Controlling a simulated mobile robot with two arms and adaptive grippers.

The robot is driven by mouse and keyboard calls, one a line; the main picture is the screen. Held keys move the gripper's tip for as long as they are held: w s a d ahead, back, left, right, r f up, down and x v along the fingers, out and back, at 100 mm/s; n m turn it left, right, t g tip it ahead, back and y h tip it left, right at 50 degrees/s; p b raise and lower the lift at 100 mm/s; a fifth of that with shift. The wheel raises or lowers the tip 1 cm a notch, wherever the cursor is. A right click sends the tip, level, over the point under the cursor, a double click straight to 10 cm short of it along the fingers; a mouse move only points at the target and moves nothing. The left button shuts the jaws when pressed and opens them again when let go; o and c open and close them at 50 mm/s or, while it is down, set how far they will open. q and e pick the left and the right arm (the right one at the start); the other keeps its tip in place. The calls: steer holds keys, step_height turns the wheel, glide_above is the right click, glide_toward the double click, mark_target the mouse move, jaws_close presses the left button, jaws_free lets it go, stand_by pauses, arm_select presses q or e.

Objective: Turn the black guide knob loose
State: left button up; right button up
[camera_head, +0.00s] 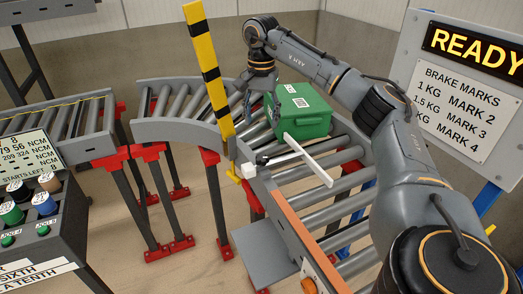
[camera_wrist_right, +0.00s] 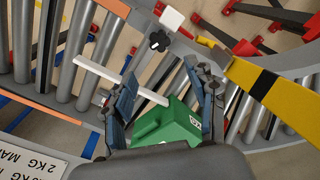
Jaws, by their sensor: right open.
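The black guide knob (camera_wrist_right: 159,41) shows in the right wrist view as a lobed dark knob with a pale mark, beside a white block (camera_wrist_right: 172,18). In the head view the knob (camera_head: 262,159) is small and dark, by the white block (camera_head: 248,170) at the conveyor edge. A white guide bar (camera_head: 308,160) slants over the rollers; it also crosses the right wrist view (camera_wrist_right: 100,72). My right gripper (camera_head: 246,104) is open above the rollers, beside the green box. In the wrist view its fingers (camera_wrist_right: 160,75) are apart, with the knob beyond them. My left gripper is out of view.
A green box (camera_head: 302,112) sits on the rollers close to my right gripper. A yellow-black post (camera_head: 209,70) stands beside the gripper. A control panel (camera_head: 38,205) is at left and a READY sign (camera_head: 465,90) at right.

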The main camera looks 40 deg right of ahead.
mark_target(261, 157)
step_height(261, 157, down, 13)
steer(key=m+p, duration=0.3)
steer(key=m, duration=2)
steer(key=shift+d+r, duration=0.1)
steer(key=shift+r, duration=0.05)
steer(key=c, duration=1.1)
steer(key=n, duration=0.4)
steer(key=shift+r+b, duration=0.1)
steer(key=shift+b, duration=0.2)
steer(key=shift+c, duration=0.2)
steer(key=o, duration=1.1)
